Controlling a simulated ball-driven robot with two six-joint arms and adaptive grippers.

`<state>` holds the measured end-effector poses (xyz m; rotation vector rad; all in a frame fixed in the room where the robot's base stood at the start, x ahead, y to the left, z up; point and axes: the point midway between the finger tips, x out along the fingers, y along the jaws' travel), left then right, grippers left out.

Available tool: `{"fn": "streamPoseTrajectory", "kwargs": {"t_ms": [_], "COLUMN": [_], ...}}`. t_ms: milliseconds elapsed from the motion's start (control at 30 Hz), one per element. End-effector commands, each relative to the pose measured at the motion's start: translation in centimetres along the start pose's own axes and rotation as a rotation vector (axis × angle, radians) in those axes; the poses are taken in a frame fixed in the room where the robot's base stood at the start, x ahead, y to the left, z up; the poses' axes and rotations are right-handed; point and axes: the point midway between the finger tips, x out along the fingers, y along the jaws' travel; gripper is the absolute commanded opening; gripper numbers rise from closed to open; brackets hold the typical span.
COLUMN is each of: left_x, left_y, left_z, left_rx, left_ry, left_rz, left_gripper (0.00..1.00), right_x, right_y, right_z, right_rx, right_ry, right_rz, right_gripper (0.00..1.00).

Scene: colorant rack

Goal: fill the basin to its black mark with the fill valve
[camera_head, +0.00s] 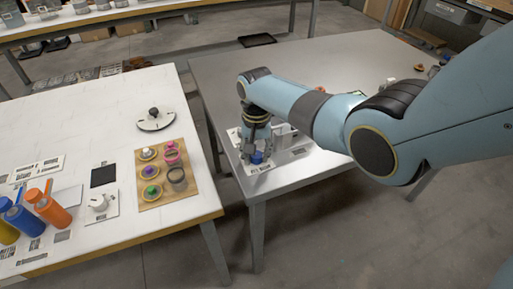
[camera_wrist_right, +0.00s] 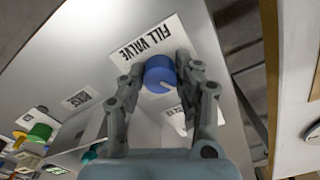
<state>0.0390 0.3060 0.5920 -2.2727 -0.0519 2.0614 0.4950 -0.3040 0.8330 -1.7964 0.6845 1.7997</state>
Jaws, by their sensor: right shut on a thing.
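The fill valve is a round blue knob (camera_wrist_right: 160,74) with a pale pointer line, beside a white "FILL VALVE" label (camera_wrist_right: 150,40). In the head view the blue knob (camera_head: 257,157) shows at the near left corner of the grey table (camera_head: 225,75). My right gripper (camera_wrist_right: 158,82) points down over the knob, its fingers shut on the knob's two sides. It also shows in the head view (camera_head: 256,154), under my arm. I cannot make out the basin or its black mark; my arm and gripper cover part of that area. My left gripper is out of view.
A gap parts the two tables. A green item (camera_wrist_right: 40,132) shows in the wrist view.

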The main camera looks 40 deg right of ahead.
Motion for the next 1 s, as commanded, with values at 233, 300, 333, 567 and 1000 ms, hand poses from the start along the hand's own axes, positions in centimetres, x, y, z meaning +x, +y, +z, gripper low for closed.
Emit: {"fn": "streamPoseTrajectory", "kwargs": {"t_ms": [233, 300, 333, 567, 1000], "left_x": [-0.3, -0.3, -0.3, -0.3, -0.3], "left_y": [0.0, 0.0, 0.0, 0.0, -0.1], "left_z": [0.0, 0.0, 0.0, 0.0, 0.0], "left_rx": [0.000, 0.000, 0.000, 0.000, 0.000], "left_ry": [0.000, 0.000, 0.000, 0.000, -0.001], "left_rz": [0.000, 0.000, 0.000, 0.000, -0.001], "left_gripper": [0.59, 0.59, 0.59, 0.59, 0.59], "right_x": [0.0, 0.0, 0.0, 0.0, -1.6], "right_y": [0.0, 0.0, 0.0, 0.0, -0.1], "right_z": [-0.1, -0.1, -0.1, -0.1, -0.2], "right_rx": [0.056, 0.055, 0.055, 0.054, 0.053], "right_ry": [0.002, 0.002, 0.002, 0.002, 0.003], "right_rz": [-0.001, -0.001, -0.001, -0.001, -0.003], "right_gripper": [0.00, 0.00, 0.00, 0.55, 0.55]}}
